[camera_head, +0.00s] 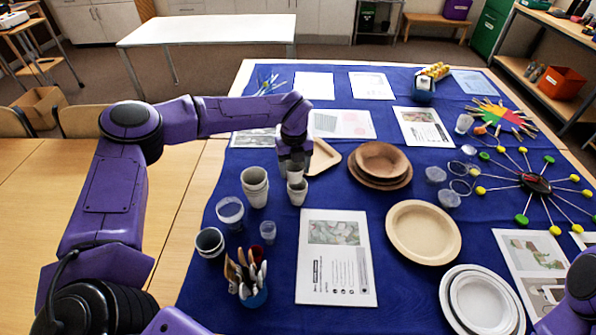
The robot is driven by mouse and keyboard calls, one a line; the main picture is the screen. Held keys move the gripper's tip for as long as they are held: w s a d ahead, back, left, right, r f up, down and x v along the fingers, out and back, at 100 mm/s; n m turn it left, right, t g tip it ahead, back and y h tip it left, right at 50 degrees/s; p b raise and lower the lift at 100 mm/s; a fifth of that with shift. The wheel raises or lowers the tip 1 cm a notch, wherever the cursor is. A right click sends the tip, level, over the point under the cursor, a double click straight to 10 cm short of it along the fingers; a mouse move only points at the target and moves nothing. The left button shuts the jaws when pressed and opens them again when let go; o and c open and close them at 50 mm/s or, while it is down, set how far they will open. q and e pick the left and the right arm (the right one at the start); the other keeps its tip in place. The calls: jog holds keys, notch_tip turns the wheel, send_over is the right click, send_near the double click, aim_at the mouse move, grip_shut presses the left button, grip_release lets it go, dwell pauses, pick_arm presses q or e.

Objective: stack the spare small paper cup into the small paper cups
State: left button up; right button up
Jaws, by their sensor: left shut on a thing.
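My left gripper (294,158) points down over the blue cloth and is shut on a small pale paper cup (295,173). That cup is upright, directly above the small paper cups (297,194), which stand on the cloth. Its lower end overlaps their rim in the picture; I cannot tell whether it is inside them or just over them. A larger stack of paper cups (255,190) stands close by on the left. Of my right arm only a purple part shows at the lower right corner; its gripper is out of view.
Clear cups (230,211), a dark-mouthed cup (209,242) and a blue holder of wooden cutlery (254,297) stand nearer. Brown plates (381,160), a tan plate (423,232) and white plates (481,301) lie to the right. A printed sheet (335,268) lies in front.

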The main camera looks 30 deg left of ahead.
aim_at(297, 170)
pick_arm(q)
jog(key=f, duration=0.2)
jog(key=w+f+p, duration=0.1)
jog(key=f, duration=0.1)
jog(key=shift+w+d+f, duration=0.1)
jog(key=shift+w+f, duration=0.1)
jog(key=shift+f, duration=0.05)
jog(key=shift+f+b, duration=0.75)
jog(key=o, duration=1)
jog(key=shift+r+p, duration=1.1)
jog(key=shift+r+b, duration=0.55)
jog(key=shift+b, duration=0.25)
notch_tip(297, 170, up, 10)
jog(key=b, duration=0.1)
jog(key=shift+b, duration=0.4)
